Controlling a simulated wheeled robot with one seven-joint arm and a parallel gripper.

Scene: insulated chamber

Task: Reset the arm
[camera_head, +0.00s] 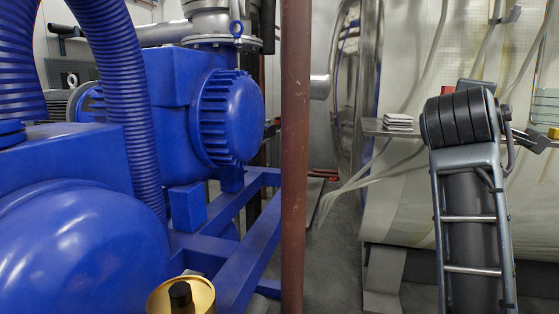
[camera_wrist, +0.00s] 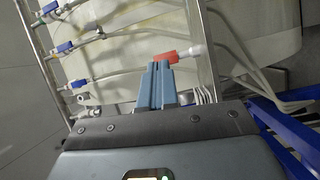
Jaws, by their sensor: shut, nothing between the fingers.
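My arm (camera_head: 470,215) rises at the right of the head view, with a dark ribbed joint at its top. My gripper (camera_wrist: 160,80) shows in the wrist view, its two blue-grey fingers side by side and shut with nothing between them. The fingertips point toward a metal rail and a red-handled valve (camera_wrist: 168,58) on a white hose; whether they touch it I cannot tell. In the head view the fingers are not clearly made out behind the arm's top.
Big blue machinery (camera_head: 160,110) with ribbed hoses fills the left. A brown post (camera_head: 295,150) stands mid-view, and a gold canister (camera_head: 182,297) is at the bottom. A white stack (camera_head: 398,121) lies on a shelf by the chamber. Blue-handled valves (camera_wrist: 65,47) line a rail.

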